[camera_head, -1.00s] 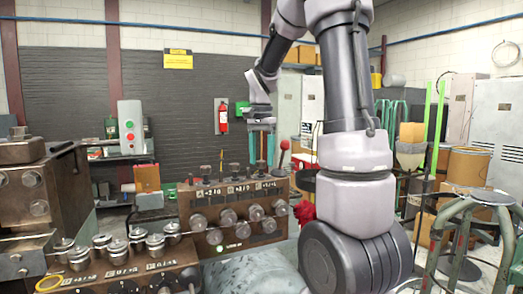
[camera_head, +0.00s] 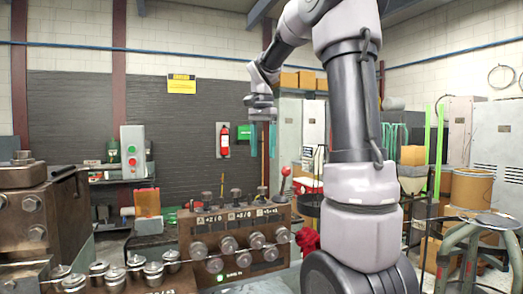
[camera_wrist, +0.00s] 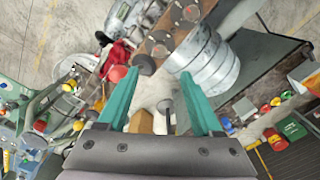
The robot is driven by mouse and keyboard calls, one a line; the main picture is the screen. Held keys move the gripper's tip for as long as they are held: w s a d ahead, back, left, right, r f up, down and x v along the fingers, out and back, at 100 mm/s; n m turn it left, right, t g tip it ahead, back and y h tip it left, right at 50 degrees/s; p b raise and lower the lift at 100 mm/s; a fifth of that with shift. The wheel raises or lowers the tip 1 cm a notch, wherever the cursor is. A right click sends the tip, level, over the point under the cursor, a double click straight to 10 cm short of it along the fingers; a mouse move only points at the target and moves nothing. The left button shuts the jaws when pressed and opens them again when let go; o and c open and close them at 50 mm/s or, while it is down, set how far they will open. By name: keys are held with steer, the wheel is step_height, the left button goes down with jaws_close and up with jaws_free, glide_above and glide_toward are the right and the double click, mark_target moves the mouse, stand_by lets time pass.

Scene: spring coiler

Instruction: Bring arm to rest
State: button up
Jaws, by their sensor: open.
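My arm reaches up at the right of the head view and bends over at the top. Its gripper (camera_head: 262,140) points downward and appears in front of the dark back wall, above the row of levers on the brown control block (camera_head: 238,268). In the wrist view the two teal fingers of my gripper (camera_wrist: 161,75) stand apart. Nothing is held between them; the floor and blurred machine parts show beyond.
Machine blocks with metal knobs (camera_head: 130,266) fill the lower left. A red-ball lever (camera_head: 285,172) stands beside the control block.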

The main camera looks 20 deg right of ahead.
steer(key=s+a+f+n+t+y, duration=0.1)
steer(key=s+a+n+t, duration=0.2)
steer(key=s, duration=0.6)
steer(key=s+a+f+n+t+y, duration=0.1)
steer(key=s+a+n+t, duration=0.3)
steer(key=s, duration=0.5)
steer(key=shift+s+a+f, duration=0.3)
steer(key=shift+f, duration=0.4)
stand_by(0.8)
